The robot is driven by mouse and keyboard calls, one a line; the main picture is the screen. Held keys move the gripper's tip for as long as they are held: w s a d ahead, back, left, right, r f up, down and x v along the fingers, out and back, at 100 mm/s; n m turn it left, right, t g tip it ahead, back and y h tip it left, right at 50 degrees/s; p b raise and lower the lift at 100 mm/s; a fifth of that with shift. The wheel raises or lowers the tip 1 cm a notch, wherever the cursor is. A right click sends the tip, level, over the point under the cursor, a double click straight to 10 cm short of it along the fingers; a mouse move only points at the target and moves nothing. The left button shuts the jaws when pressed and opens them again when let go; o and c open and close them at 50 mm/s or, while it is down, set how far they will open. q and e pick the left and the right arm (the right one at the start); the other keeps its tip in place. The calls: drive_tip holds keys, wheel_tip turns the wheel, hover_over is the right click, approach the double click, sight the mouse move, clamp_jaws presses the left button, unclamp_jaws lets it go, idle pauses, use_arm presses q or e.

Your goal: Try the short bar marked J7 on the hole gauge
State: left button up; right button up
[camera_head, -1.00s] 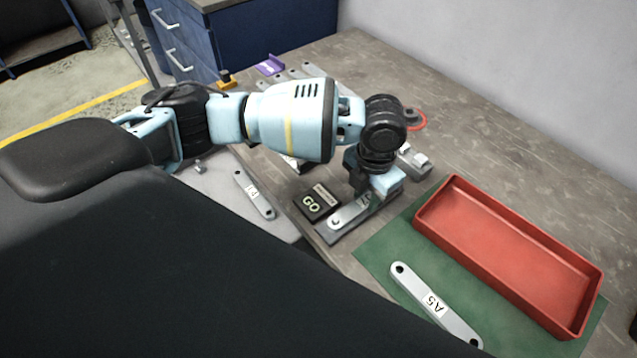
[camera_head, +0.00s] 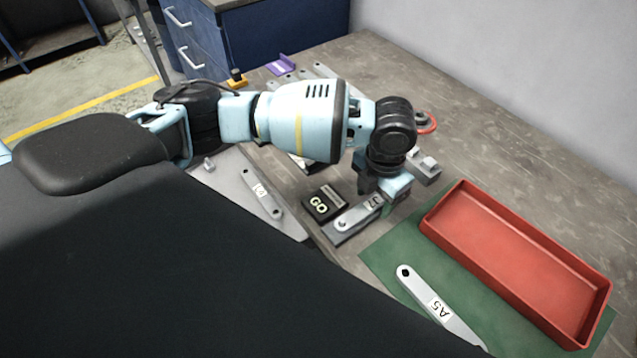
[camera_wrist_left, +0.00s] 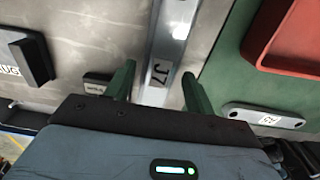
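The short bar marked J7 (camera_head: 352,218) is light grey and lies along the dark base of the hole gauge (camera_head: 337,238). A dark spot shows at its near end; I cannot tell whether a pin passes through the hole. My left gripper (camera_head: 383,200) is over the bar's far, labelled end. In the left wrist view, the two green fingers of that gripper (camera_wrist_left: 160,88) stand apart on either side of bar J7 (camera_wrist_left: 172,40), with gaps beside it. My arm hides part of the bar's far end. My right gripper is out of view.
A black GO block (camera_head: 318,206) sits beside the gauge. A red tray (camera_head: 440,222) and a bar marked A5 (camera_head: 425,290) lie on a green mat (camera_head: 385,257). Another labelled bar (camera_head: 272,205) lies on a grey surface at left. Bare table lies behind the tray.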

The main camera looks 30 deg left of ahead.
use_arm(q)
wheel_tip(320, 180, up, 8)
drive_tip(key=shift+f, duration=0.1)
idle(0.6)
idle(0.5)
